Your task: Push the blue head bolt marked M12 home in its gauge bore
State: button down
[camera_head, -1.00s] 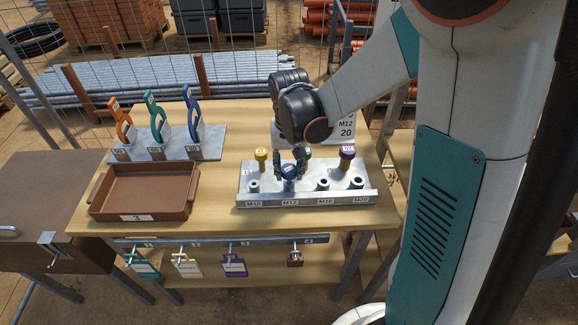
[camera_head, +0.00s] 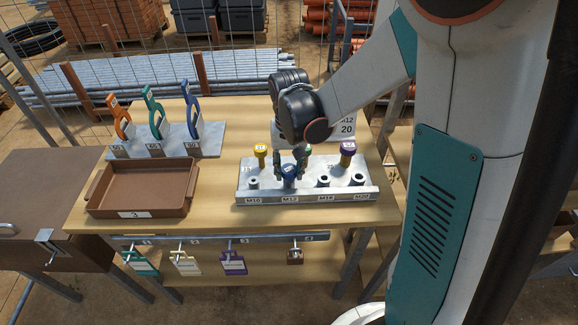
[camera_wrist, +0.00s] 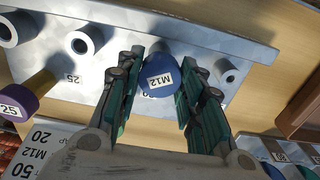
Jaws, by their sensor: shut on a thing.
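The blue head bolt (camera_head: 289,171) marked M12 is at the M12 position of the grey gauge block (camera_head: 266,200). In the wrist view the blue head (camera_wrist: 161,75) sits between the two green-padded fingers of my gripper (camera_wrist: 162,66), its label readable. My gripper (camera_head: 289,168) points down over the block and is shut on the head. The M12 bore is hidden under the head and fingers, so how deep the shank sits cannot be told.
Collars for M10 (camera_head: 253,183), M16 (camera_head: 323,181) and M20 (camera_head: 357,180) flank it. A yellow bolt (camera_head: 261,152), a green bolt and a purple bolt (camera_head: 347,150) stand behind. A brown tray (camera_head: 140,190) lies left, with bare tabletop between.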

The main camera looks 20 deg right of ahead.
aim_at(289, 169)
jog(key=shift+f, duration=0.1)
jog(key=c, duration=0.5)
grip_release()
notch_tip(289, 169, up, 7)
jog(key=p, duration=0.5)
